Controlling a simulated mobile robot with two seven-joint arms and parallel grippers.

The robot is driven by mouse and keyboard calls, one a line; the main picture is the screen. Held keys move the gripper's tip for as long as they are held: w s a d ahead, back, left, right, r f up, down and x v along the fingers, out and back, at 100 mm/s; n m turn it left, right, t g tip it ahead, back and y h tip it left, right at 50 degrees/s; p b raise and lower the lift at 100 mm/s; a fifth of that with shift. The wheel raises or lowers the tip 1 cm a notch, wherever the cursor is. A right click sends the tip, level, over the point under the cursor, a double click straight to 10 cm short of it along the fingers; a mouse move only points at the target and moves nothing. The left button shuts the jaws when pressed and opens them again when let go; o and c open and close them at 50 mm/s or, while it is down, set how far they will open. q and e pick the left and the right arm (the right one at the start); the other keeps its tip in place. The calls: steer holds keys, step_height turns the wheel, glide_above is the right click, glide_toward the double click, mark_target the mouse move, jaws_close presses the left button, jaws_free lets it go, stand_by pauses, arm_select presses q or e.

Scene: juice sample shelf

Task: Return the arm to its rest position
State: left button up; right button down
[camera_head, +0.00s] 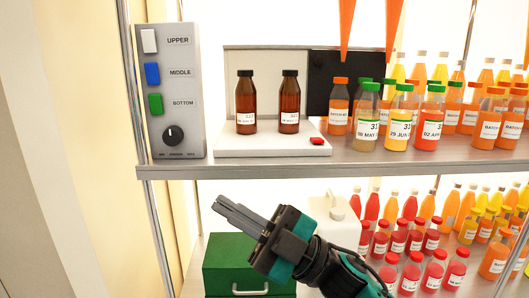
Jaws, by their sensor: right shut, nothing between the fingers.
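My right gripper (237,216) is in the lower middle of the head view, in front of the shelf and below the edge of the upper board. Its fingers point up and to the left. They are together with nothing between them. My right arm comes in from the bottom right and hides part of the lower shelf. My left gripper does not show.
A shelf board (350,163) carries two brown bottles (246,103) (289,103) on a white plate with a red button (318,140), and several juice bottles. A control panel (172,90) stands left. A green box (222,262) and white container (335,212) sit below.

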steer(key=w+d+f+m+t+h, duration=0.2)
steer(key=d+f+m+t+h, duration=0.4)
steer(key=f+m+t+h, duration=0.35)
steer(key=w+d+f+m+t+h, duration=0.1)
steer(key=d+f+m+t+h, duration=0.5)
steer(key=f+m, duration=0.55)
steer(key=s+d+f+m+g+h, duration=0.2)
steer(key=s+d+f, duration=0.3)
steer(key=f, duration=0.5)
steer(key=s+d+f+m+g+h, duration=0.2)
steer(key=s+d+f+g+h, duration=0.3)
steer(key=s+f, duration=0.4)
steer(key=shift+s+f, duration=0.3)
steer(key=shift+f, duration=0.15)
steer(key=shift+a, duration=0.1)
